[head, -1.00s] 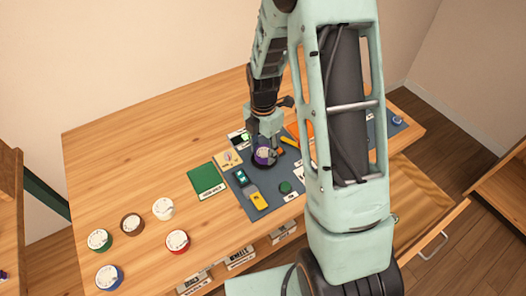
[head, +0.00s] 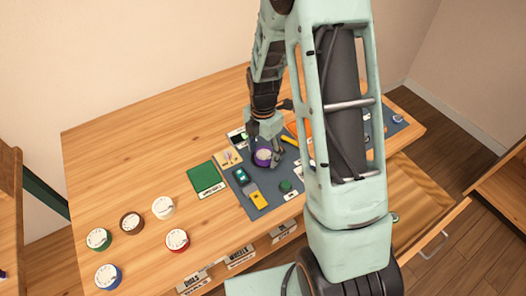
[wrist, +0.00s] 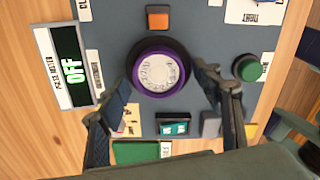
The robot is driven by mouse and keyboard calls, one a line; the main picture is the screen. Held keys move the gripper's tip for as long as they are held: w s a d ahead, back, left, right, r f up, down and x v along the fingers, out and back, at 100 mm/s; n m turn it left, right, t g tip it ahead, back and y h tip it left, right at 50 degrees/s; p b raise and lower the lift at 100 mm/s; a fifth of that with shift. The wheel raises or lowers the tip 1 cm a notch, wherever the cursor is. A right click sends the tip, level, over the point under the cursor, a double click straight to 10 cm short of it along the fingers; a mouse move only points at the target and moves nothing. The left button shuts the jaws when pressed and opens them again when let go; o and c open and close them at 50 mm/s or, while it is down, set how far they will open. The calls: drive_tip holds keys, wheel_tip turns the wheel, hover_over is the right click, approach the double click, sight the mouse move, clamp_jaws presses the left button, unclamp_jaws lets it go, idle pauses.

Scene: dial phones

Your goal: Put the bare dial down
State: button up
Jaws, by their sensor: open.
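The purple dial with a white numbered face (head: 263,154) sits upright on the grey-blue mat (head: 257,211). It also shows in the wrist view (wrist: 158,74), where its purple rim is round and its white face points up at the camera. My gripper (head: 266,146) is open above and around the dial. In the wrist view the two fingers of my gripper (wrist: 165,82) stand apart, one on each side of the purple rim. Whether a finger still touches the rim I cannot tell. What lies under the dial is hidden.
A green pad (head: 204,177) lies to the left. Several other dials, including a red one (head: 177,240), stand on the wooden table.

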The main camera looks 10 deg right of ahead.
sight(263, 156)
drive_tip(key=shift+w+r, duration=0.1)
drive_tip(key=shift+r, duration=0.6)
wheel_tip(263, 156, up, 11)
idle(0.5)
